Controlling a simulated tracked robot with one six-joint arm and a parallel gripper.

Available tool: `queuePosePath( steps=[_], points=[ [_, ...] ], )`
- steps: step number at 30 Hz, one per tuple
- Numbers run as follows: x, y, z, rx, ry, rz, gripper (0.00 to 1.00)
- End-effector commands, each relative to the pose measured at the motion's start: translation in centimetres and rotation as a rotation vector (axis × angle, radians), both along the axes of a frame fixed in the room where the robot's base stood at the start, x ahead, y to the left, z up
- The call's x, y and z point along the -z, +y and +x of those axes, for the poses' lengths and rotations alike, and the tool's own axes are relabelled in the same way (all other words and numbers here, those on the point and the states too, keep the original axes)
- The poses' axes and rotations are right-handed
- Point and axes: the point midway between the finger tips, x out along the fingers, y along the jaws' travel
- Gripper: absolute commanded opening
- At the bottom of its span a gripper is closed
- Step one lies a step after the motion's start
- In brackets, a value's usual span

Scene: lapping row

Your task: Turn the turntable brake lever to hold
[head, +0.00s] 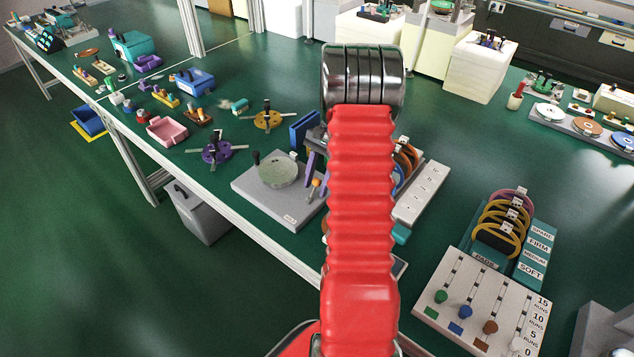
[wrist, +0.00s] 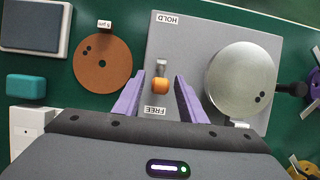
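The turntable stands on a grey base plate (wrist: 215,35) with a round pale disc (wrist: 240,82); the head view also shows the disc (head: 278,170). The brake lever has an orange knob (wrist: 159,88) on a short metal part (wrist: 161,66). The knob sits on the side towards the FREE label (wrist: 155,112); the HOLD label (wrist: 168,19) is at the other end. My gripper (wrist: 160,80) is open, its purple fingers on either side of the knob, with gaps visible. In the head view my arm hides most of my gripper; the orange knob (head: 316,182) shows beside a purple finger.
A brown disc (wrist: 103,65) and a teal block (wrist: 26,87) lie left of the plate in the wrist view. A dark handle (wrist: 291,88) sticks out right of the disc. Spoked purple (head: 217,150) and yellow (head: 268,117) parts lie nearby on the green bench.

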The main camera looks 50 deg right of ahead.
Motion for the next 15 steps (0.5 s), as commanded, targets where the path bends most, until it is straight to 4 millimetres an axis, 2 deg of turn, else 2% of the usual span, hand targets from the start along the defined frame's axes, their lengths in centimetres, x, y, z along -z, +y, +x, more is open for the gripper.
queuePosePath(
  steps=[8, 15],
  points=[
    [0.14, 0.09, 0.02, -0.001, 0.000, 0.000, 0.38],
    [0.11, 0.09, 0.04, -0.001, 0.000, 0.000, 0.22]
  ],
)
